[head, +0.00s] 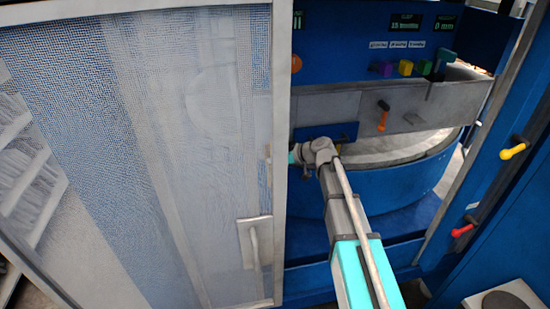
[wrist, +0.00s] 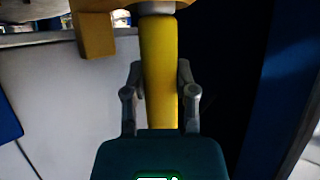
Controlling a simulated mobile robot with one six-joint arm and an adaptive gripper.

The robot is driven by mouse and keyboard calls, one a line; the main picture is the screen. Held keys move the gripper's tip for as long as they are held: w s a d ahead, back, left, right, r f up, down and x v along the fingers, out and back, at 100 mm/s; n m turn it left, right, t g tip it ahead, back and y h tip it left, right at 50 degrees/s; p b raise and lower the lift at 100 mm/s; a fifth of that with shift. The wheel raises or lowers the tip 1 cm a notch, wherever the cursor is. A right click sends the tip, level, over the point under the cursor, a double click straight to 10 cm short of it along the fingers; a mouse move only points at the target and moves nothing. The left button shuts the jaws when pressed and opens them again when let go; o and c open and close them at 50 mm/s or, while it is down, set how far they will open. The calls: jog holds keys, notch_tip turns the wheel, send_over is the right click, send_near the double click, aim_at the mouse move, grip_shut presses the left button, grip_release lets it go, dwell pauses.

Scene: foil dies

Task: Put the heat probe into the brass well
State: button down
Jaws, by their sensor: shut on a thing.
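My gripper (wrist: 160,95) has its two grey fingers shut on a yellow cylindrical handle, which I take to be the heat probe (wrist: 158,60). The handle runs straight ahead from between the fingers to a grey collar at the top edge. A yellow-brown block (wrist: 95,35), possibly the brass well, lies at the upper left beside the handle. I cannot tell whether the probe touches it or is in it, as its tip is hidden. In the head view my gripper (head: 298,154) is small, beside the door frame and in front of the blue machine.
A mesh door (head: 180,130) with a metal frame (head: 281,220) stands close on the left. A grey panel (head: 340,107) bears an orange-handled lever (head: 382,115). Yellow (head: 513,152) and red (head: 463,230) handles stick out on the right. A round drum (head: 400,185) lies behind my arm.

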jog(key=shift+f, duration=0.2)
jog(key=shift+c, duration=1.7)
grip_release()
jog(key=shift+r, duration=0.2)
notch_tip(320, 180, up, 12)
jog(key=p, duration=1.2)
jog(key=s+d+f+m+g+h, duration=0.1)
jog(key=s+d+f+m+h, duration=0.35)
jog(key=s+d, duration=0.35)
jog(key=s+d+f+m+g+h, duration=0.25)
jog(key=s+d+m+h, duration=0.2)
jog(key=s+d, duration=0.3)
jog(key=s+d+f+m+h, duration=0.3)
jog(key=s+d+f+m, duration=0.15)
jog(key=s+d, duration=0.35)
notch_tip(320, 180, down, 18)
jog(key=s+g+b, duration=0.1)
jog(key=s+b, duration=0.1)
jog(key=b, duration=1.7)
jog(key=shift+f, duration=0.25)
